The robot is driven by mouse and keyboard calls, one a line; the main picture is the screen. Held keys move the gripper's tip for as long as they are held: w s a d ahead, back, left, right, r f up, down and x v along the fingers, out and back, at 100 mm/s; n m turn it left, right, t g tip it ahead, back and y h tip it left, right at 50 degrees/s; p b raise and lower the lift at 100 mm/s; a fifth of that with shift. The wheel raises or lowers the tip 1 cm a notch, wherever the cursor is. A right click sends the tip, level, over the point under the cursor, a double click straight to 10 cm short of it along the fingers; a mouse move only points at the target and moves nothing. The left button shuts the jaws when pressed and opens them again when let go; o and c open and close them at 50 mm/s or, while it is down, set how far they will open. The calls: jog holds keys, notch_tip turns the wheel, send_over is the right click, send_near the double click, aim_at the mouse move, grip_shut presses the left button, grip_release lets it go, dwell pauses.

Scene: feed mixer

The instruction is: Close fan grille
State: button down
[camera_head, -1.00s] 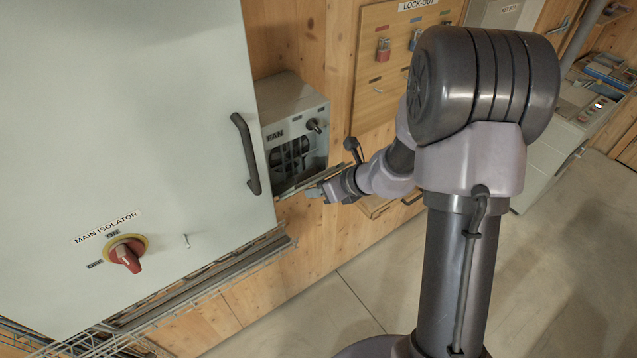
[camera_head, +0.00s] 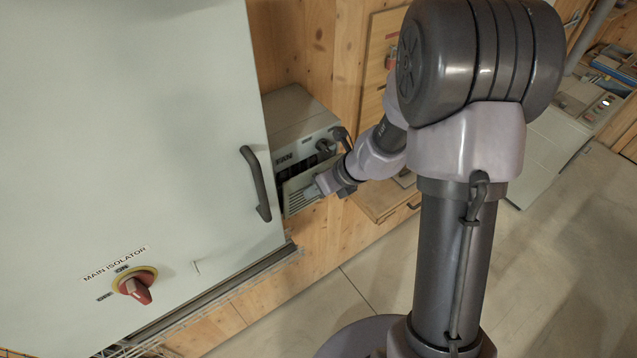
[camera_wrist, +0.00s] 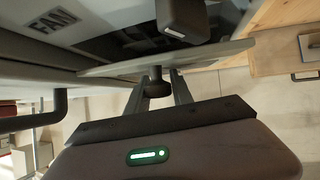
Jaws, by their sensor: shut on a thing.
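The fan unit (camera_head: 300,112) is a grey box with a FAN label on the wooden wall, right of the large cabinet.
The grey cabinet (camera_head: 130,110) fills the left, with a black handle (camera_head: 256,184) close to the grille and a red isolator switch (camera_head: 134,286). A dark rotary knob (camera_wrist: 183,18) protrudes from the fan's front near the grille. Floor to the right is open.

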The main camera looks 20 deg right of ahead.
jog(key=shift+w+a+r+p, duration=0.15)
jog(key=shift+w+p, duration=0.15)
jog(key=shift+w, duration=0.05)
jog(key=shift+g, duration=0.3)
jog(key=c, duration=1.1)
grip_release()
jog(key=v, duration=1.7)
jog(key=shift+s+r, duration=0.15)
jog(key=shift+r, duration=0.05)
